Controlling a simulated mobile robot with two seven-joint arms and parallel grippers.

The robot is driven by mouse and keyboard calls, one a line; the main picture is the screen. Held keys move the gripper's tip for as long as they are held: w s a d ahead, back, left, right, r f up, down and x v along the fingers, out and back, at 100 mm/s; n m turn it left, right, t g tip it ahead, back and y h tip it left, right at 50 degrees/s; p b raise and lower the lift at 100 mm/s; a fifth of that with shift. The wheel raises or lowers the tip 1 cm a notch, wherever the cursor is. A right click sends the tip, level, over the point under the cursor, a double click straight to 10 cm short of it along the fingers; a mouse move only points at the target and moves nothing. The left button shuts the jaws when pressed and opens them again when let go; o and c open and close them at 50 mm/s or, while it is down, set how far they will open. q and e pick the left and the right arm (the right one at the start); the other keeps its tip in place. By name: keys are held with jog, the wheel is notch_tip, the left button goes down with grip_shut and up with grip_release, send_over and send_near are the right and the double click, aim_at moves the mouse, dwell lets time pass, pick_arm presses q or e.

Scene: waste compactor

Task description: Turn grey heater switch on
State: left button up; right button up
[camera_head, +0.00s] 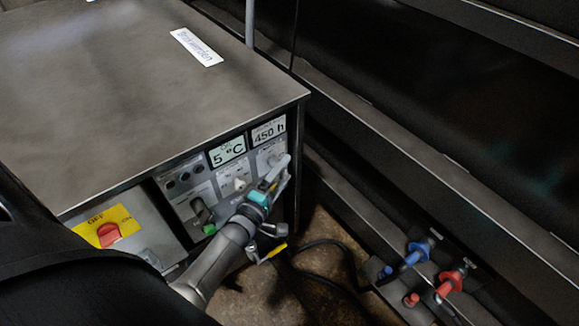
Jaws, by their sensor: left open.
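The control panel (182,202) is on the front of a grey metal cabinet. It carries a dark grey knob (202,211) at lower left and a pale switch (240,183) under the "5 °C" display. Another pale control shows below the "450 h" display, partly covered by my gripper. I cannot tell for sure which control is the grey heater switch, and the small labels are too blurred to read. My left gripper (277,180) is open in front of the panel's right part, to the right of the knob and pale switch. Contact with the panel cannot be made out. My right gripper is not in view.
A red switch (110,234) on a yellow plate marked "OFF" is at the left. The cabinet top (130,90) is bare except for a label. Blue (416,254) and red (449,284) valves stand at lower right near a dark cable. A dark ribbed wall borders the right.

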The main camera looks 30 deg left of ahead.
pick_arm(q)
jog(key=shift+w+b, duration=0.5)
jog(key=shift+w, duration=1.2)
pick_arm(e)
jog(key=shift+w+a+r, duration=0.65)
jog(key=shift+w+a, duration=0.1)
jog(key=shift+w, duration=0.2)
pick_arm(q)
grip_shut()
